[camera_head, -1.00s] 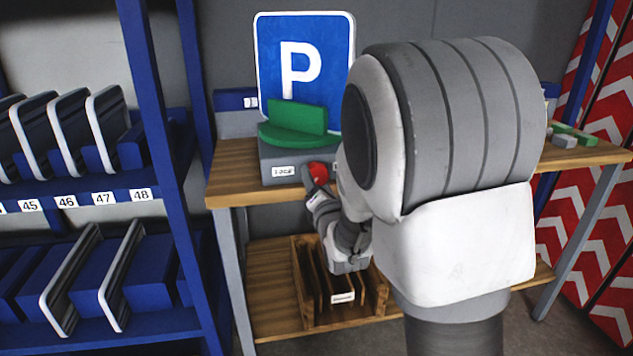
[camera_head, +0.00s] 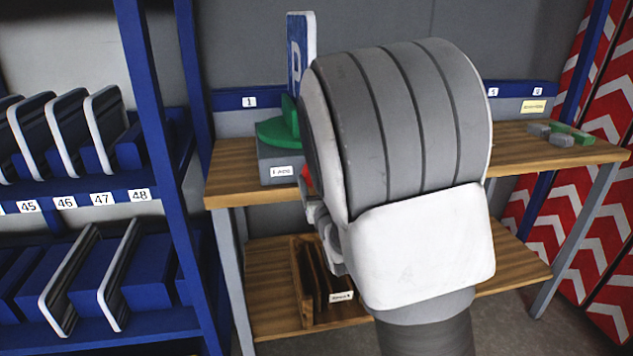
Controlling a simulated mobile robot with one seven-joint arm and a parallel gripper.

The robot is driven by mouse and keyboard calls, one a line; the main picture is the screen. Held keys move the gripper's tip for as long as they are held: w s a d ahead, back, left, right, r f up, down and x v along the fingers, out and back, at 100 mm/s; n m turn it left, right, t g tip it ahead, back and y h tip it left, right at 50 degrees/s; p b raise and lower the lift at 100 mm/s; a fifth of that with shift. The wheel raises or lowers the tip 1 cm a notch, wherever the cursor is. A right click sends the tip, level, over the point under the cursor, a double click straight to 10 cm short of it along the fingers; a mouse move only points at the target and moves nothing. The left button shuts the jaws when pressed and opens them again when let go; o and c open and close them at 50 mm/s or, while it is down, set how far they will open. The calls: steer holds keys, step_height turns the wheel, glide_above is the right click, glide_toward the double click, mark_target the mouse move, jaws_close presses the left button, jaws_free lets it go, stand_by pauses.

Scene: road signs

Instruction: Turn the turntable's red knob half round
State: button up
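The turntable has a grey base (camera_head: 274,163) with a white label and a green top (camera_head: 272,134). It stands on the wooden bench. A blue parking sign (camera_head: 300,50) with a white P stands upright on the green top, seen nearly edge-on. Only a sliver of the red knob (camera_head: 307,176) shows, at the right of the base's front; my arm hides the rest. My gripper (camera_head: 307,190) is at the knob, mostly hidden behind my arm. I cannot see whether its fingers are closed on the knob.
The bench top (camera_head: 510,150) is clear right of my arm, up to small grey and green blocks (camera_head: 570,133). A wooden rack (camera_head: 303,285) stands on the lower shelf. A blue shelf unit (camera_head: 160,150) with signs is at left; red-and-white boards (camera_head: 600,200) lean at right.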

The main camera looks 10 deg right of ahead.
steer(key=shift+r+n, duration=0.15)
steer(key=shift+n, duration=0.15)
steer(key=o, duration=1.4)
steer(key=shift+c, duration=0.2)
steer(key=shift+s, duration=0.1)
